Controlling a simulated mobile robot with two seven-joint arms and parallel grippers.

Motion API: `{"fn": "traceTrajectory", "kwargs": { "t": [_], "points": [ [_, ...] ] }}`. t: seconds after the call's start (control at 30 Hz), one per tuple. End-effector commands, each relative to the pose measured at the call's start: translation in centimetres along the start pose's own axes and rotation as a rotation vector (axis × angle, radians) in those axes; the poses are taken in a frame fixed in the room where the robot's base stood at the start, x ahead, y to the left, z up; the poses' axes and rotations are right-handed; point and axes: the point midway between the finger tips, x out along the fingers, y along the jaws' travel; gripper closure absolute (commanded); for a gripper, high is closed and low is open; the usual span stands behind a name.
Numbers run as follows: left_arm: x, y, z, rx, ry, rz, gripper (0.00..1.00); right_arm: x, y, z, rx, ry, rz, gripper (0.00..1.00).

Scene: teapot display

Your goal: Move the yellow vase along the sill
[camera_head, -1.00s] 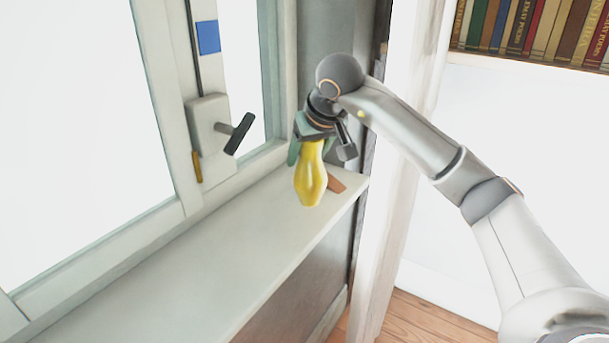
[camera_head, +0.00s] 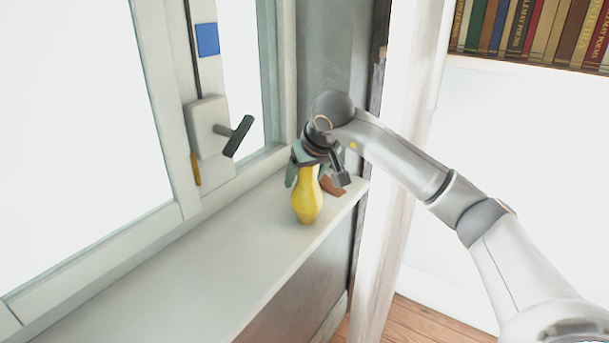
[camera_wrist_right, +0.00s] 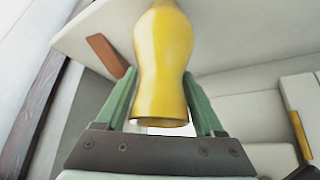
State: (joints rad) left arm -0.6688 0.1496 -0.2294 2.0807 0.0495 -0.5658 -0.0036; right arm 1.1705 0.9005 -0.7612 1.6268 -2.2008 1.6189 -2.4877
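The yellow vase (camera_head: 308,203) is upright at the far part of the pale window sill (camera_head: 205,262), near its front edge. I cannot tell whether its base touches the sill. My right gripper (camera_head: 306,178) comes down over the vase from above. In the right wrist view, the vase (camera_wrist_right: 163,65) sits between the two green fingers (camera_wrist_right: 161,85), which close in on both its sides. Its near end is close to the gripper's palm. My left gripper does not show.
A flat brown piece (camera_head: 332,186) lies on the sill right behind the vase; it also shows in the right wrist view (camera_wrist_right: 106,54). The window handle (camera_head: 238,136) juts out at left. The near sill is clear. A bookshelf (camera_head: 540,60) hangs at upper right.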

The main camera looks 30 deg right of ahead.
Motion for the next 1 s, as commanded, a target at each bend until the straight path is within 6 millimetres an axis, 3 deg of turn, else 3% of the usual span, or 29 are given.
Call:
{"fn": "traceTrajectory", "kwargs": {
  "t": [0.03, 0.2, 0.57, 1.0],
  "points": [
    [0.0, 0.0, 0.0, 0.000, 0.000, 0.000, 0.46, 0.0, 0.0, 0.0, 0.000, -0.001, 0.000, 0.23],
    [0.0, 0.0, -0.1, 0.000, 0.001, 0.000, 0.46, 0.0, 0.0, 0.0, 0.000, -0.001, 0.000, 0.04],
    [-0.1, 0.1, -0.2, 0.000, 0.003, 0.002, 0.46, -0.8, 0.0, -0.3, -0.001, 0.001, -0.001, 0.04],
    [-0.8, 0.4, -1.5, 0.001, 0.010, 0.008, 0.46, -9.6, 0.0, -0.4, 0.000, 0.004, 0.000, 0.04]
  ]
}}
